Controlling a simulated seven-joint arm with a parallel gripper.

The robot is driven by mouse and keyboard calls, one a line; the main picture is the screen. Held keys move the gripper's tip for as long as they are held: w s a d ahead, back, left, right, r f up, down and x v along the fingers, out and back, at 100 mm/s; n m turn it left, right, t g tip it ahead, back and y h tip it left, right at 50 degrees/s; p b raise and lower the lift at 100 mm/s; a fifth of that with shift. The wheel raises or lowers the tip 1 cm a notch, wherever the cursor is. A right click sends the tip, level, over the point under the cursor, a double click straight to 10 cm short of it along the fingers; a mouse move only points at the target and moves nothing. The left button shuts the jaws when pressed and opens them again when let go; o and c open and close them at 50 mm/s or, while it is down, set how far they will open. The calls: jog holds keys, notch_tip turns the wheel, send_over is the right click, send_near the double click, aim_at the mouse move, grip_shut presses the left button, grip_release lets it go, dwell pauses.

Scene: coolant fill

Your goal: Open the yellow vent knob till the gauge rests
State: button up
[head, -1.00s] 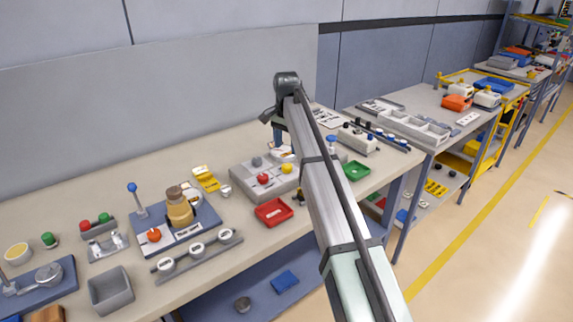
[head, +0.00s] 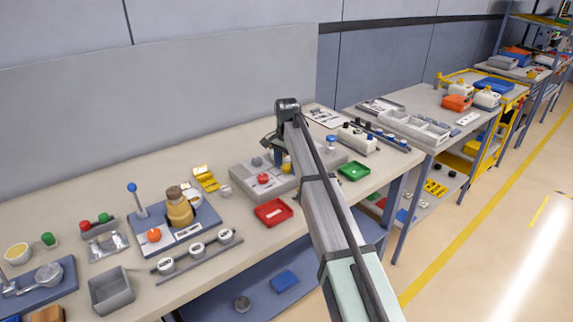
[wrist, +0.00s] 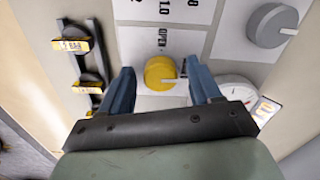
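The yellow vent knob (wrist: 160,73) is in the middle of the wrist view, on a pale panel beside a white label reading "OPEN". My gripper (wrist: 164,82) is open, with one blue finger on each side of the knob and a gap showing on both sides. In the head view my gripper (head: 279,152) is over the grey unit (head: 247,183), and the knob is mostly hidden behind the arm. The gauge (wrist: 240,88) shows partly behind the right finger; its needle is not readable.
A grey knob (wrist: 270,25) is at the upper right of the wrist view. A rack with yellow tags (wrist: 72,45) stands to the left. In the head view, a red knob (head: 263,179), a red tray (head: 272,212) and a green tray (head: 354,171) are close to the arm.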

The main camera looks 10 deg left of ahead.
jog(key=c, duration=1)
jog(key=shift+o, duration=0.2)
jog(key=shift+n, duration=0.4)
jog(key=n, duration=0.7)
jog(key=shift+d, duration=0.1)
jog(key=n, duration=0.5)
jog(key=shift+n, duration=1.8)
jog(key=shift+d, duration=0.1)
